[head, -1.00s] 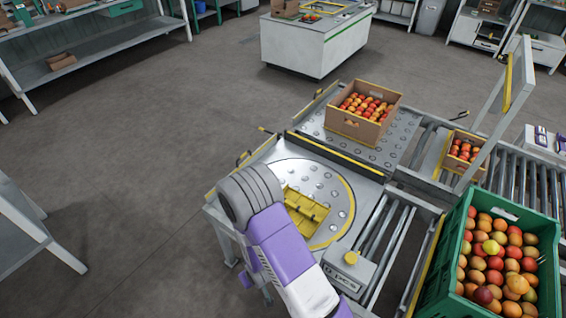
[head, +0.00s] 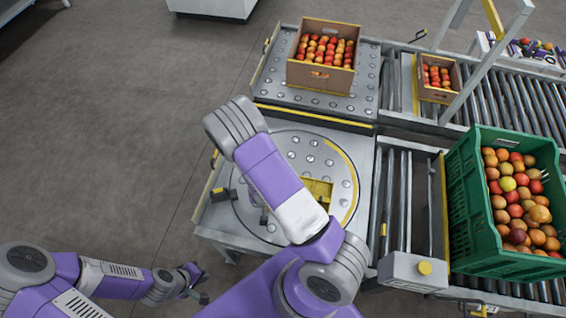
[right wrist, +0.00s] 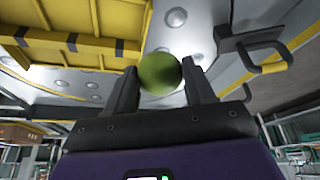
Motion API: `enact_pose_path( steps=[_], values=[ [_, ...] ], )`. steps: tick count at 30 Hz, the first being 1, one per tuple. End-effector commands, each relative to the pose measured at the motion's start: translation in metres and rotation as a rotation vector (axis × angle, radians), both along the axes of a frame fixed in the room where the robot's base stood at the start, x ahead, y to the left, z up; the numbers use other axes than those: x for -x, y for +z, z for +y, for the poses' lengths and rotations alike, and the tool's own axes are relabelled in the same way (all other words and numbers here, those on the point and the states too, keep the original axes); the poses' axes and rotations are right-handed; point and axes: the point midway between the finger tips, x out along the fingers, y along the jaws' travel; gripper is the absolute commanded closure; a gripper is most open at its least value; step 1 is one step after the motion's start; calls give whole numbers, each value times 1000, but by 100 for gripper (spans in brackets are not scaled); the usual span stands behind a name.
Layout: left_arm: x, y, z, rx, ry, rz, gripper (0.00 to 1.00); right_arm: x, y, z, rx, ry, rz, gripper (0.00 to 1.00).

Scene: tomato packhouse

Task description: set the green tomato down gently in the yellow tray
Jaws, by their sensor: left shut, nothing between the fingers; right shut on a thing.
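The green tomato (right wrist: 160,74) shows in the right wrist view between the dark fingers of my right gripper (right wrist: 163,84), which is shut on it. The yellow tray (head: 319,188) lies on the round turntable, partly hidden by my right arm in the head view. My left gripper (head: 195,283) is shut and empty at the lower left, over the floor.
The turntable (head: 290,150) has metal studs around the tray. A cardboard box (head: 318,76) of tomatoes stands behind it, with a smaller box (head: 428,92) to the right. A green crate (head: 470,225) of tomatoes stands at the right. A dark handle (right wrist: 262,58) juts out near the right gripper.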

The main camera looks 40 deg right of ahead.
Motion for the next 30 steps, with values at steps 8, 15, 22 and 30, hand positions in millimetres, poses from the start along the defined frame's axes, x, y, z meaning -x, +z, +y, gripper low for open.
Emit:
enact_pose_path(
  steps=[8, 15, 22, 30],
  values=[
    [0, -8, 0, 0, 1, 0, 100, -13, -27, -69, 8, -769, -6, 61],
    [0, -15, 0, 0, 0, 0, 100, -27, -31, -111, 2, -1464, -9, 61],
    [0, -19, 0, 0, 0, 0, 100, -42, -24, -126, 1, -2005, -6, 61],
    [0, -22, 0, 0, 0, 0, 100, -50, -19, -125, 4, -2270, -3, 61]
  ],
)
